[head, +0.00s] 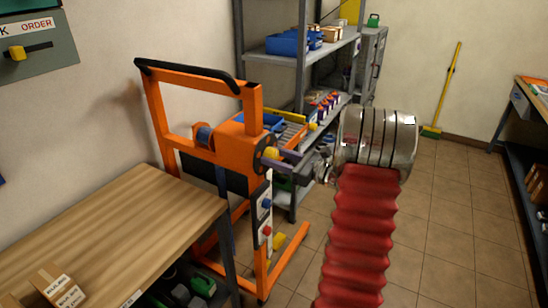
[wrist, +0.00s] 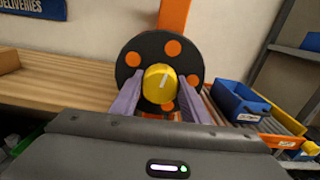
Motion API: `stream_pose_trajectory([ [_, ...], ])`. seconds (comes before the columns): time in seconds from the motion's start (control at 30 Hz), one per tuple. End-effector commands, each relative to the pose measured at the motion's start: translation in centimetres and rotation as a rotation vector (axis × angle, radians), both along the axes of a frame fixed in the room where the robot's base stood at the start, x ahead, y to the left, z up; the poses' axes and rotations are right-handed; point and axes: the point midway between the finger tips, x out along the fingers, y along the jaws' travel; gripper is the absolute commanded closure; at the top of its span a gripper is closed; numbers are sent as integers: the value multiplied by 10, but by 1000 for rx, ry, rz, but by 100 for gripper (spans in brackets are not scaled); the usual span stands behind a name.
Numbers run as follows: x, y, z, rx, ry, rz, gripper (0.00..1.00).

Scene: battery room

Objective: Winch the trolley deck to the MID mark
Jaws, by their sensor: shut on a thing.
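The orange trolley (head: 254,115) stands beside the workbench, with a winch at its upper part. A blue drum (head: 204,135) sits on the winch and a dark blue strap (head: 223,190) hangs below. The black crank disc (wrist: 130,62) with orange spots carries a yellow knob (wrist: 159,82), also in the head view (head: 271,153). My gripper (head: 280,156) has its purple fingers on either side of the knob, shut on it. A mark strip (head: 265,217) with blue and red symbols runs down the mast. Its lettering is too small to read, and I cannot make out the deck clearly.
A wooden workbench (head: 130,215) is close at left, with small boxes (head: 58,287) on it. Grey shelving (head: 302,60) with blue bins stands behind the trolley. A yellow broom (head: 448,90) leans on the back wall. Tiled floor (head: 445,225) is clear at right.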

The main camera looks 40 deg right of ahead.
Motion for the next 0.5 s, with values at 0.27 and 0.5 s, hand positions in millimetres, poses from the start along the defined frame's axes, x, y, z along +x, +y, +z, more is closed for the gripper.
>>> stream_pose_trajectory([
  [0.27, -1, -2, 0, -199, -71, -5, 81],
  [0.5, -1, -1, 0, -412, -145, -4, 81],
])
